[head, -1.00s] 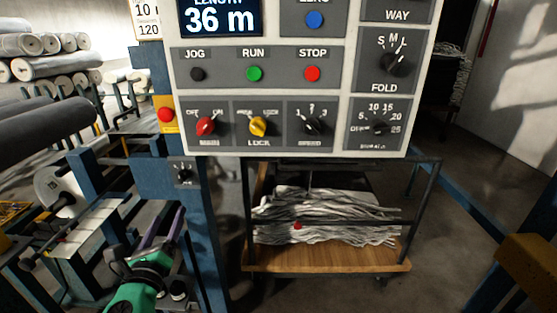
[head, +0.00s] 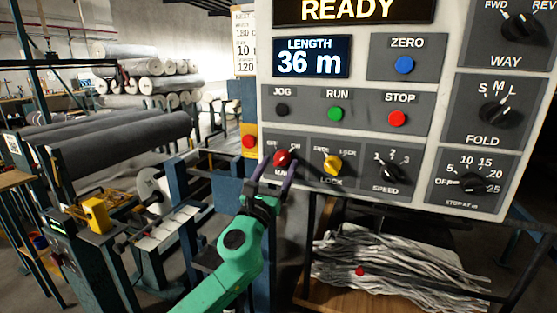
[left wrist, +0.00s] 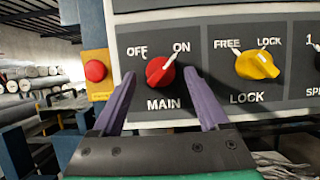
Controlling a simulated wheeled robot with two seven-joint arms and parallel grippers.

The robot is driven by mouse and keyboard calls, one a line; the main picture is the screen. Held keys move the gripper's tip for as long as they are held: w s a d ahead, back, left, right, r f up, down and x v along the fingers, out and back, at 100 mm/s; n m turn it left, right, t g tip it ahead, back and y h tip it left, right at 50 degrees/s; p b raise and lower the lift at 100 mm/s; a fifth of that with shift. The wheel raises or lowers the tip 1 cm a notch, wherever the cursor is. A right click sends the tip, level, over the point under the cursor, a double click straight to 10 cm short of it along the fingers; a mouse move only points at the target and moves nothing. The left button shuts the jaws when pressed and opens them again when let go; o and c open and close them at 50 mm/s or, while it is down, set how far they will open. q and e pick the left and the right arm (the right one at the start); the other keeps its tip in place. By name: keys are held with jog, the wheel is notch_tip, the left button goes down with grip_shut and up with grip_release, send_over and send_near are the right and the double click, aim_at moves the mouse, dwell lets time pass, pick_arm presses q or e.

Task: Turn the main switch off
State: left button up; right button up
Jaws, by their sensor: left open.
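The main switch (head: 282,158) is a red rotary knob at the lower left of the grey control panel (head: 445,120). In the left wrist view the main switch (left wrist: 160,70) has its white pointer toward ON. My left gripper (head: 273,172) is open just below and in front of it in the head view. In the left wrist view the purple fingers of my left gripper (left wrist: 160,92) stand on either side of the knob, with gaps visible; contact cannot be told. My right gripper is not in view.
A red button on a yellow box (head: 249,142) is close left. A cart of grey strips (head: 390,265) stands below the panel, with grey rolls (head: 150,68) behind left.

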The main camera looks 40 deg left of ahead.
pick_arm(q)
jog(key=shift+w, duration=0.35)
jog(key=shift+s, duration=0.1)
grip_shut()
jog(key=shift+r, duration=0.1)
